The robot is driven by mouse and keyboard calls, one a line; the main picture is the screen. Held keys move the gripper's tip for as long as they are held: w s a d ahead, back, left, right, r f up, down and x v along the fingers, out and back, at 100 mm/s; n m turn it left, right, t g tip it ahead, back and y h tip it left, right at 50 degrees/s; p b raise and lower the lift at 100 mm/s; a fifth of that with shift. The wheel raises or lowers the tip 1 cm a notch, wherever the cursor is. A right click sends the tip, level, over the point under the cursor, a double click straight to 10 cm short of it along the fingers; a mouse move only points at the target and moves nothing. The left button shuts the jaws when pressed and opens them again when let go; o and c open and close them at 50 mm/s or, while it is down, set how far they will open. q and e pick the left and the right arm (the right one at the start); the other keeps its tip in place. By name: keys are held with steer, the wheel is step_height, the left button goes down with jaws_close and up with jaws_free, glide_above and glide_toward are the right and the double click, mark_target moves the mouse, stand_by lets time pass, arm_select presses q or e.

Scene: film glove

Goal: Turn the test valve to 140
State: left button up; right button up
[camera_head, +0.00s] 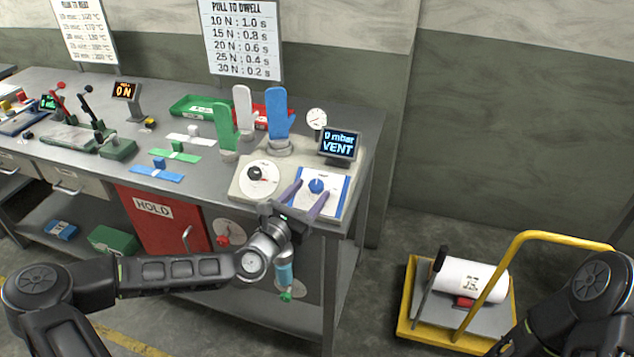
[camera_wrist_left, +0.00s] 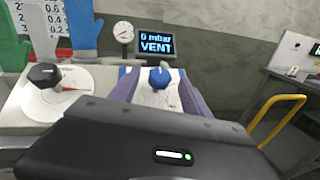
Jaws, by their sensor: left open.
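A blue knob (camera_head: 317,186) stands on a white plate with blue edges (camera_head: 335,203) at the right front of the bench. In the left wrist view the blue knob (camera_wrist_left: 159,77) shows between the purple fingers. My left gripper (camera_head: 311,191) is open, its fingers on either side of the knob and apart from each other. I cannot tell if they touch it. Left of it, a black knob (camera_head: 254,173) with a red pointer sits on a round white dial (camera_head: 262,186); it also shows in the left wrist view (camera_wrist_left: 44,75). A screen (camera_head: 339,145) reads "0 mbar VENT". My right gripper is out of view.
A round gauge (camera_head: 316,118) stands behind the plate. Green (camera_head: 224,127), white (camera_head: 242,107) and blue (camera_head: 278,113) glove shapes stand upright behind the dial. A yellow cart (camera_head: 407,325) with a white cylinder (camera_head: 470,278) is on the floor at right.

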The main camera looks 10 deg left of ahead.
mark_target(314, 188)
arm_select(q)
steer(key=x, duration=0.4)
steer(key=shift+p, duration=0.4)
jaws_close()
